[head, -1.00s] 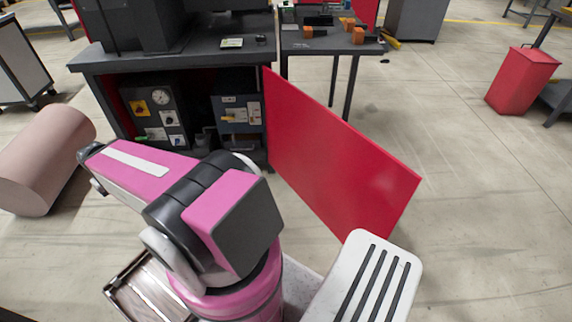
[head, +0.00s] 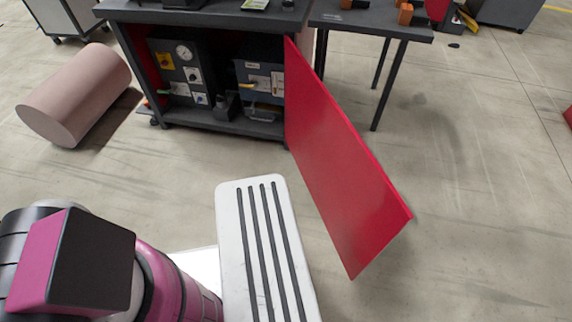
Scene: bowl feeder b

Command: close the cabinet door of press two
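The red cabinet door (head: 335,150) stands wide open in the head view. It is hinged at the right side of the cabinet opening and swings out toward me. The dark cabinet (head: 222,124) under the press bench is open, showing a gauge panel (head: 181,70) and a grey control box (head: 259,80) inside. Parts of my pink and black arm show at the lower left, apart from the door. My gripper is outside the picture, so its state is hidden.
A pinkish cylinder (head: 75,95) lies on the floor left of the cabinet. A dark side table (head: 370,22) stands behind the door. The floor right of the door is clear, as is the floor between my arm and the cabinet.

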